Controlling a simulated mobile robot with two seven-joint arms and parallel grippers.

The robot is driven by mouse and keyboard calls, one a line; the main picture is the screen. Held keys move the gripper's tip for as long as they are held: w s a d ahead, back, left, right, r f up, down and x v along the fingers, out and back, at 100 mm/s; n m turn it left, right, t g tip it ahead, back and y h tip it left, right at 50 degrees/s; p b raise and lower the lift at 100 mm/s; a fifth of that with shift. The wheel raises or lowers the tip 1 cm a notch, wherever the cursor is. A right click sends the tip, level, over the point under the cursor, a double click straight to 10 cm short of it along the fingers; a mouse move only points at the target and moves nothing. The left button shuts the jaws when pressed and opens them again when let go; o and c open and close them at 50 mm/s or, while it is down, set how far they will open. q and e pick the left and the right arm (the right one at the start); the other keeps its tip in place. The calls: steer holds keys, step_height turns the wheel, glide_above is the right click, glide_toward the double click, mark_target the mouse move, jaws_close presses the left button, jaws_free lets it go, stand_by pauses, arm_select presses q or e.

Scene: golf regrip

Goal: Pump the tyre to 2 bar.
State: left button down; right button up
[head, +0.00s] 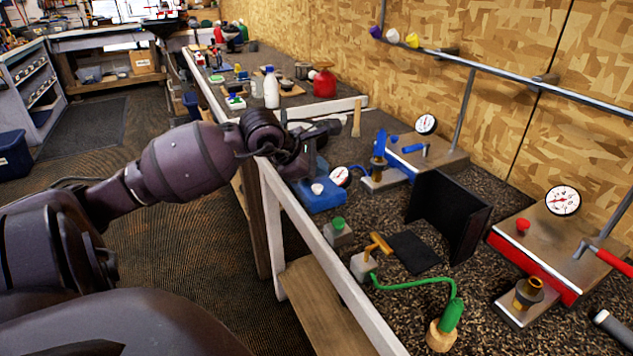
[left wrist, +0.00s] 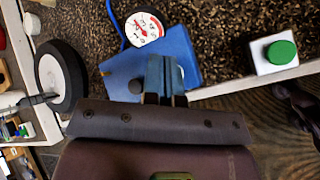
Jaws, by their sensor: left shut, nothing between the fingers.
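A blue pump block (head: 322,203) with a pale round knob lies at the bench's front edge; it also shows in the left wrist view (left wrist: 191,49). A round white gauge with a red needle (head: 341,176) sits beside it and shows larger in the left wrist view (left wrist: 145,29); I cannot read its value surely. A black tyre with a white hub (left wrist: 58,75) stands left of the block in the left wrist view. My left gripper (head: 311,170) is shut and empty, its fingers (left wrist: 166,76) over the blue block; contact is unclear. My right gripper is out of view.
A blue tap (head: 379,145) stands behind the pump. Bottles (head: 271,88) stand farther back.

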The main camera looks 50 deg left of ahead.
mark_target(318, 188)
arm_select(q)
steer(key=shift+r+p, duration=0.7)
steer(key=shift+r, duration=1.45)
steer(key=shift+f, duration=0.1)
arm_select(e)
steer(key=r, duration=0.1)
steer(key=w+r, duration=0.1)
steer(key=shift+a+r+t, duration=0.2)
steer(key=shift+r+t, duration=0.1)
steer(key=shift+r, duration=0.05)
